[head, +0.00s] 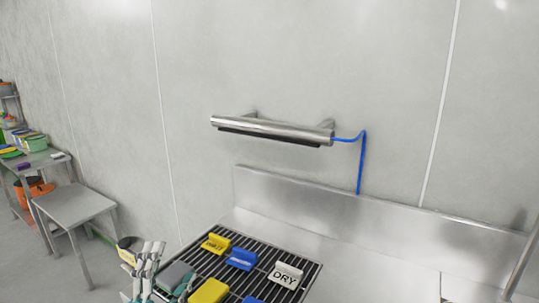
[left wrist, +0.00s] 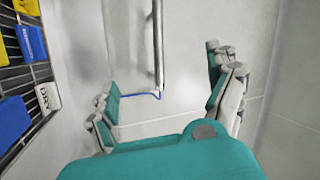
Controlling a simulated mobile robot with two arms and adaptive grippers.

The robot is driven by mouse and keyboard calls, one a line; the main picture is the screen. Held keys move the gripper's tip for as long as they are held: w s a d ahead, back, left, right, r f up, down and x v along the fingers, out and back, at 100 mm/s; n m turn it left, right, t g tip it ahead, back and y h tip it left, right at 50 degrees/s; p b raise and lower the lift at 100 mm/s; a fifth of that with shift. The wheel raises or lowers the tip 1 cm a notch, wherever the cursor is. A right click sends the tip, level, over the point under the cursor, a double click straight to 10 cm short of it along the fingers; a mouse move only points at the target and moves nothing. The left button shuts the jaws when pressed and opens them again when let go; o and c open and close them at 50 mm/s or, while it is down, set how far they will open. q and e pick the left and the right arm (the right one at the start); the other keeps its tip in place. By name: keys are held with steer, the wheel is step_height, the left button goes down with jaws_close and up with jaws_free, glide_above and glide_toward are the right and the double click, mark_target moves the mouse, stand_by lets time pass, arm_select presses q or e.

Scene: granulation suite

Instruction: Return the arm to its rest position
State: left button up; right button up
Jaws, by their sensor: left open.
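My left gripper (head: 168,264) is at the bottom left of the head view, with teal and light grey fingers, in front of the rack's left part. In the left wrist view its fingers (left wrist: 167,95) stand wide apart with nothing between them, so it is open and empty. Part of the gripper and the arm behind it is cut off by the lower edge of the head view. My right gripper is not in view.
A black slatted rack (head: 262,262) holds yellow, blue and grey blocks and a white block marked DRY (head: 286,275). Above it, a steel bar (head: 270,129) with a blue hose (head: 361,165) is on the wall. A steel table (head: 75,206) stands left.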

arm_select(q)
steer(key=s+a+f+n+g+y, duration=0.35)
steer(key=f+n, duration=0.25)
steer(key=f, duration=0.3)
steer(key=s+a+f+n+g+y, duration=0.35)
steer(key=f+n+g, duration=0.2)
steer(key=f, duration=0.25)
steer(key=s+d+f+n+g+h, duration=0.1)
steer(key=s+d+f+g, duration=0.25)
steer(key=s+f, duration=0.4)
steer(key=s+d+f+n+g+h, duration=0.15)
steer(key=s+f+g, duration=0.3)
steer(key=s, duration=0.65)
step_height(320, 180, down, 26)
steer(key=s+g, duration=0.1)
steer(key=g, duration=0.1)
steer(key=s+a+f+g, duration=0.1)
steer(key=s+a+f, duration=0.1)
steer(key=s+f, duration=1.4)
steer(key=shift+s+a, duration=0.35)
steer(key=shift+s, duration=0.2)
